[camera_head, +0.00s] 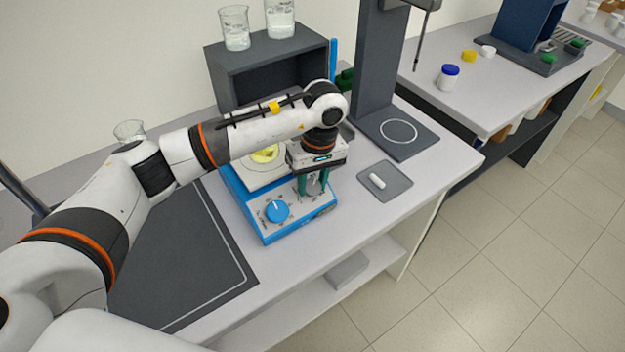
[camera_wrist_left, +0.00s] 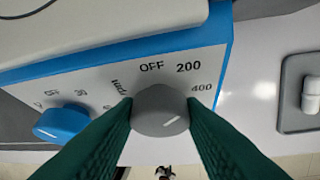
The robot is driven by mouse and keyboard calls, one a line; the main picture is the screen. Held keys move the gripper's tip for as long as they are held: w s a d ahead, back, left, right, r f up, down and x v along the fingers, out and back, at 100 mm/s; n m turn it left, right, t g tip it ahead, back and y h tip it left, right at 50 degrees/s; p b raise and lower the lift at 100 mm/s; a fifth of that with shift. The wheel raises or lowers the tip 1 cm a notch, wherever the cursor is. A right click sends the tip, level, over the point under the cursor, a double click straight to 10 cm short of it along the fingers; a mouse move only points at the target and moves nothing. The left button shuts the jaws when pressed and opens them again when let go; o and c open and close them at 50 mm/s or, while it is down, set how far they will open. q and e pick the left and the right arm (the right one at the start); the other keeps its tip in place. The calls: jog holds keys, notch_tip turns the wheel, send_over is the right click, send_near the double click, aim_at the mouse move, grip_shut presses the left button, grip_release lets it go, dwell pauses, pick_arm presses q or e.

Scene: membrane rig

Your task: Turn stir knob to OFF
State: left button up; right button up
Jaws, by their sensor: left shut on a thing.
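The blue hotplate stirrer (camera_head: 262,226) stands on the bench with its dial panel facing front. The grey stir knob (camera_wrist_left: 160,106) is in the middle of the left wrist view, with OFF, 200 and 400 printed around it. A short white mark shows low on the knob's face, right of its centre, away from OFF. My left gripper (camera_head: 313,190) is over the panel's right part, its green fingers shut on both sides of the stir knob. The blue knob (camera_head: 277,211) sits left of it and also shows in the left wrist view (camera_wrist_left: 61,123). My right gripper is out of view.
A grey tray (camera_head: 401,193) with a white stir bar (camera_head: 377,181) lies right of the stirrer. A dark stand (camera_head: 372,80) rises behind it. A dark shelf (camera_head: 267,57) with beakers stands at the back. A dark mat (camera_head: 180,255) lies left.

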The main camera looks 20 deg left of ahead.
pick_arm(q)
jog(key=shift+f+n+b, duration=0.2)
jog(key=shift+n+b, duration=0.1)
jog(key=shift+b, duration=0.5)
jog(key=n+t+b, duration=0.1)
jog(key=b, duration=0.2)
jog(key=n+t+h+b, duration=0.1)
jog(key=n+b, duration=0.1)
jog(key=b, duration=0.2)
jog(key=n+t+h+b, duration=0.1)
jog(key=n+b, duration=0.1)
jog(key=b, duration=0.1)
jog(key=shift+s+a+f+t+b, duration=0.1)
jog(key=shift+s+a+t+b, duration=0.1)
jog(key=shift+s+t+b, duration=0.1)
jog(key=shift+r+n+t+b, duration=0.2)
jog(key=shift+n+t+b, duration=0.2)
jog(key=shift+n+b, duration=0.7)
jog(key=o, duration=1)
jog(key=shift+r, duration=0.15)
